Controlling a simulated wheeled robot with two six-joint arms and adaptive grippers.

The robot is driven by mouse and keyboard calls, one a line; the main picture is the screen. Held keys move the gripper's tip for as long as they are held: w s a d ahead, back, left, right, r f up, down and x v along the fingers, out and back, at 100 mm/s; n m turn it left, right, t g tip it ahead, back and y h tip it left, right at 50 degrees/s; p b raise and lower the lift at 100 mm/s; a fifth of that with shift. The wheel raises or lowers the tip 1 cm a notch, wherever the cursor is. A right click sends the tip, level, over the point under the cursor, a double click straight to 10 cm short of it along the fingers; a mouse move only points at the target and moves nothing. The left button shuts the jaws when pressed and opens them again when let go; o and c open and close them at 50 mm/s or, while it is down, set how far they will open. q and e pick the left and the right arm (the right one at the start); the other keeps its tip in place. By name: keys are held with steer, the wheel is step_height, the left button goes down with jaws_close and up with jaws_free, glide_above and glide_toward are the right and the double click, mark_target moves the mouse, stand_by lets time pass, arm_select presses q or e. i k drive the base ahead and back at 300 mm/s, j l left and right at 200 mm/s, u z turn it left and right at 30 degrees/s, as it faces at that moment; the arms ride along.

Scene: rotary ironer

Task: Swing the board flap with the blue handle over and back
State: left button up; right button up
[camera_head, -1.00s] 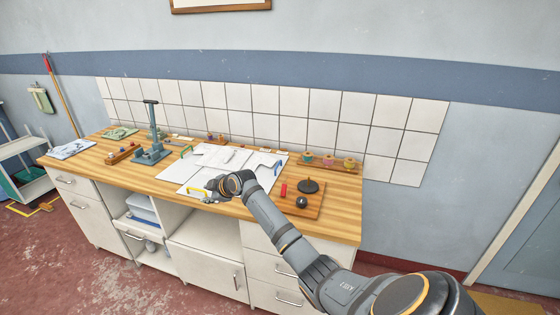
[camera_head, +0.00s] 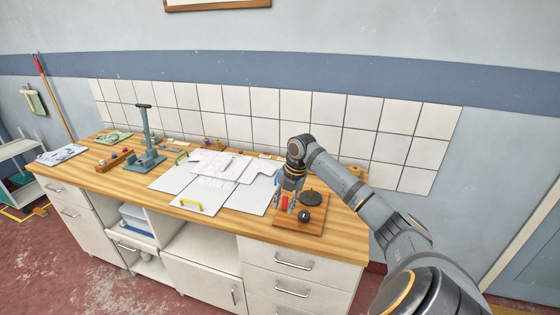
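The folding board (camera_head: 198,175) lies on the counter as several white panels with a garment-shaped white sheet on top. A yellow handle (camera_head: 191,204) is on its front panel and a green handle (camera_head: 181,157) at its left back. The blue handle (camera_head: 277,179) shows only as a small bit at the board's right edge, partly hidden by my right gripper. My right gripper (camera_head: 285,204) points down just right of the board, at a small red block on a wooden plate. Its fingers appear on either side of the block; whether they grip it is unclear. My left gripper is out of view.
The wooden plate (camera_head: 288,237) also carries a black disc (camera_head: 312,198) and a dark knob (camera_head: 304,216). A blue-grey stand (camera_head: 147,135) is left of the board. Small coloured items line the tiled wall. The counter's front strip is mostly clear.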

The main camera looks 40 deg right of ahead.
mark_target(254, 198)
steer(key=i+l, duration=0.55)
steer(key=l, duration=0.25)
steer(key=i+l, duration=0.3)
steer(key=l, duration=0.15)
